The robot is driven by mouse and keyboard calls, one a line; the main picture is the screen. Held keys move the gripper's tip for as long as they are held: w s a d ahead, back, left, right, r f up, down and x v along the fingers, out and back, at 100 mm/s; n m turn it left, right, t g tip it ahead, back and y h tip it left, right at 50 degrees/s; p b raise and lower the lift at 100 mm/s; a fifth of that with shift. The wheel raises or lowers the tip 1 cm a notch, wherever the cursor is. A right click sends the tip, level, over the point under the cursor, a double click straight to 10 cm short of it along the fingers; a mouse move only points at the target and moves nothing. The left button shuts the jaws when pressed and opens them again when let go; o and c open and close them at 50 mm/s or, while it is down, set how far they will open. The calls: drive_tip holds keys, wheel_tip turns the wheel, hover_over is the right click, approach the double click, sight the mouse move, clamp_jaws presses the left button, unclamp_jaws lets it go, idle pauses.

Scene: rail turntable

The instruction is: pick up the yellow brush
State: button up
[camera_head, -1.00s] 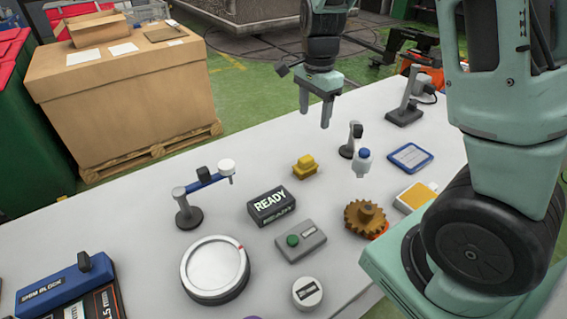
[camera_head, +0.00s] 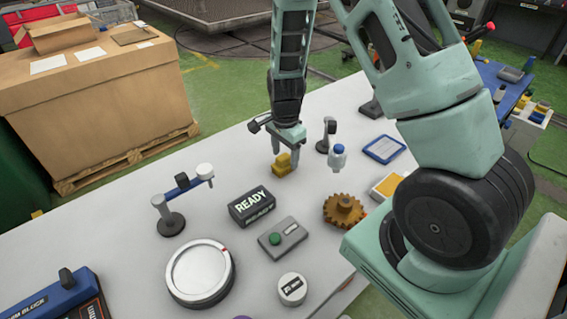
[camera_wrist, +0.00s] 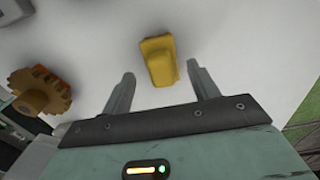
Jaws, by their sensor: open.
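The yellow brush (camera_head: 281,166) is a small block with a raised grip, lying on the white table (camera_head: 125,228). In the head view my gripper (camera_head: 285,160) is right at it, with a finger covering part of its side. In the wrist view the brush (camera_wrist: 159,61) lies ahead of and between the two fingertips of my gripper (camera_wrist: 160,80). The fingers are spread apart and hold nothing. A gap of table shows between the brush and each finger.
A black READY sign (camera_head: 252,207) and a grey button box (camera_head: 283,239) stand in front of the brush. A brown gear (camera_head: 344,210) lies at front right.

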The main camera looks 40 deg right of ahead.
sight(283, 157)
drive_tip(key=shift+w+a+f+p, duration=0.15)
drive_tip(key=shift+f+p, duration=0.15)
drive_tip(key=shift+f, duration=1.4)
drive_tip(key=c, duration=1.1)
drive_tip(key=shift+r, duration=0.1)
wheel_tip(283, 157, up, 10)
drive_tip(key=shift+f+b, duration=0.1)
drive_tip(key=shift+b, duration=0.6)
drive_tip(key=shift+o, duration=1)
